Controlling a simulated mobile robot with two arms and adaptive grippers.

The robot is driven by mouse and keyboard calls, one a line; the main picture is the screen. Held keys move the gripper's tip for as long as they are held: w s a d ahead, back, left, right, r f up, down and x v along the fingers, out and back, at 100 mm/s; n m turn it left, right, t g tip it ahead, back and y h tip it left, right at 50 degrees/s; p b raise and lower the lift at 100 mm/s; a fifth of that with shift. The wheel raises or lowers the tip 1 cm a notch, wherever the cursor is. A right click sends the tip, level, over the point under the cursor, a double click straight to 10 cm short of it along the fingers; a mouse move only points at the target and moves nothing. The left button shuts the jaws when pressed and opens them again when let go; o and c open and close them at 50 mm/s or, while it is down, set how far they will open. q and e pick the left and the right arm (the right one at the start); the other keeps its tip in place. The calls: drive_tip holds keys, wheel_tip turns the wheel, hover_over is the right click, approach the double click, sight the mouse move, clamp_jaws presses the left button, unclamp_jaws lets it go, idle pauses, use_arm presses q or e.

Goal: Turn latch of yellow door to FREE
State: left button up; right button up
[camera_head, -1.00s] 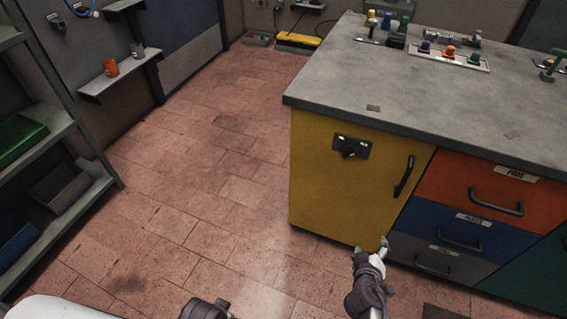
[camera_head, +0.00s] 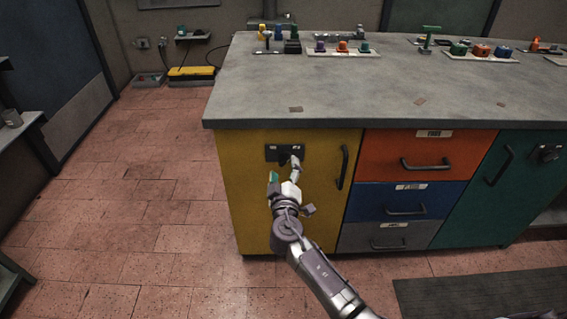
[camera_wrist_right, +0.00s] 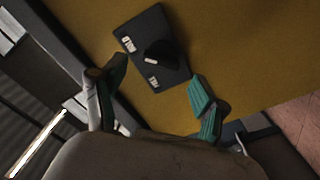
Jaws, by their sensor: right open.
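The yellow door (camera_head: 245,195) is the left front of the workbench cabinet and looks closed. Its latch is a dark plate (camera_head: 274,152) with a black knob near the door's top, partly covered by my right gripper (camera_head: 284,172) in the head view. My left gripper is out of view.
A black handle (camera_head: 344,167) stands right of the latch on the yellow door. Orange (camera_head: 385,150), blue (camera_head: 370,198) and grey drawers and a teal door (camera_head: 480,200) are farther right. The grey worktop (camera_head: 360,90) overhangs above.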

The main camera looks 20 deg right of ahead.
sight(284, 162)
drive_tip(key=x, duration=0.3)
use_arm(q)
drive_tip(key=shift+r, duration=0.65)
use_arm(e)
drive_tip(key=shift+w+d, duration=0.1)
drive_tip(key=shift+w, duration=0.05)
drive_tip(key=c, duration=1.2)
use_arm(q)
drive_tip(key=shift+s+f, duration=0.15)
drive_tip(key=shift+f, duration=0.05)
use_arm(e)
drive_tip(key=shift+o, duration=0.2)
